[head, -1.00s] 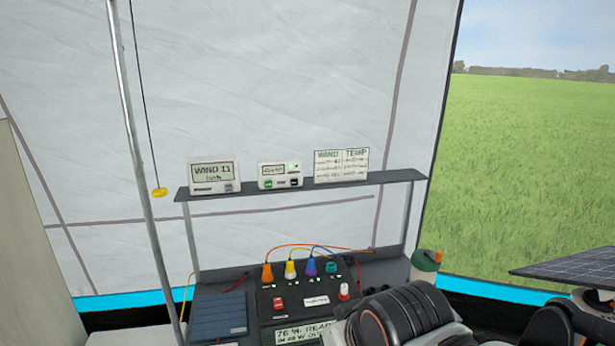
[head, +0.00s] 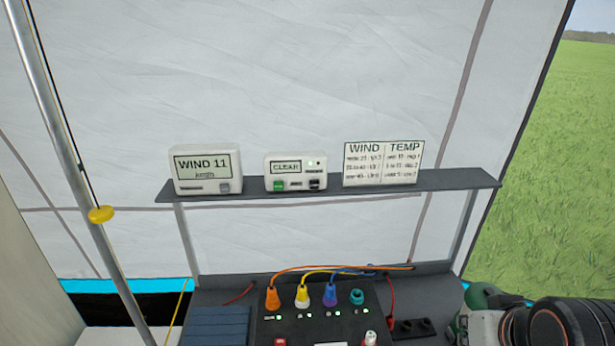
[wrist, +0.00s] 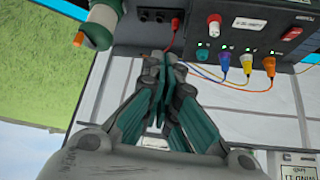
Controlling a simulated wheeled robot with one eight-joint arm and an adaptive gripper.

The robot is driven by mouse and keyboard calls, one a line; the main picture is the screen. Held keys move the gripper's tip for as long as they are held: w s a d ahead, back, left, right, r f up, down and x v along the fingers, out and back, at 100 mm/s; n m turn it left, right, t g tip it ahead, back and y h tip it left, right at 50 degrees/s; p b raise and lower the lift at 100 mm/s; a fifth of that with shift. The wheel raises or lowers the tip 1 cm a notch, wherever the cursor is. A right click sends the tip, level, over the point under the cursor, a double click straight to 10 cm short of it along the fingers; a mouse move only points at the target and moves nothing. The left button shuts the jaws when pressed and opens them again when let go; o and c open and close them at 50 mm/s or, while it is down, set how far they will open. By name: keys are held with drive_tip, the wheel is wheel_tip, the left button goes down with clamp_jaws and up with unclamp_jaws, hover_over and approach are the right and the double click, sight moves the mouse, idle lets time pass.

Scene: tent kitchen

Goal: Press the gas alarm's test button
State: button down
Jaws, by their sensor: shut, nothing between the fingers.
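The gas alarm (head: 296,171) appears to be the small white box in the middle of the shelf in the head view. My gripper (wrist: 161,62) is shut and empty in the wrist view, below the power box in the picture. I cannot make out the alarm in the wrist view.
On the shelf (head: 455,182), a WIND 11 display (head: 206,170) stands left of the alarm and a WIND/TEMP card (head: 383,163) right. Below is a box with coloured plugs (head: 330,296). A pole (head: 75,150) with a yellow pull (head: 101,214) is at left.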

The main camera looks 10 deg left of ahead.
sight(279, 186)
drive_tip(key=w+a+r+n+t+y+p, duration=0.1)
drive_tip(key=w+a+r+y, duration=0.35)
drive_tip(key=w+a, duration=0.75)
drive_tip(key=w+a+r+t+y+p, duration=0.1)
drive_tip(key=w+a+r+y+p, duration=0.1)
drive_tip(key=w+a+y, duration=0.85)
drive_tip(key=s+a+f+n, duration=0.1)
drive_tip(key=s+a, duration=0.1)
drive_tip(key=a, duration=0.4)
drive_tip(key=s+a+f+n+h, duration=0.1)
drive_tip(key=s+a+n, duration=0.1)
drive_tip(key=a, duration=0.4)
drive_tip(key=shift+f+g, duration=0.25)
drive_tip(key=shift+g, duration=0.05)
drive_tip(key=w+a, duration=0.2)
drive_tip(key=w, duration=0.6)
drive_tip(key=shift+w+p, duration=0.2)
drive_tip(key=shift+p, duration=0.1)
drive_tip(key=shift+w, duration=0.15)
drive_tip(key=shift+w+a, duration=0.1)
drive_tip(key=shift+w, duration=0.15)
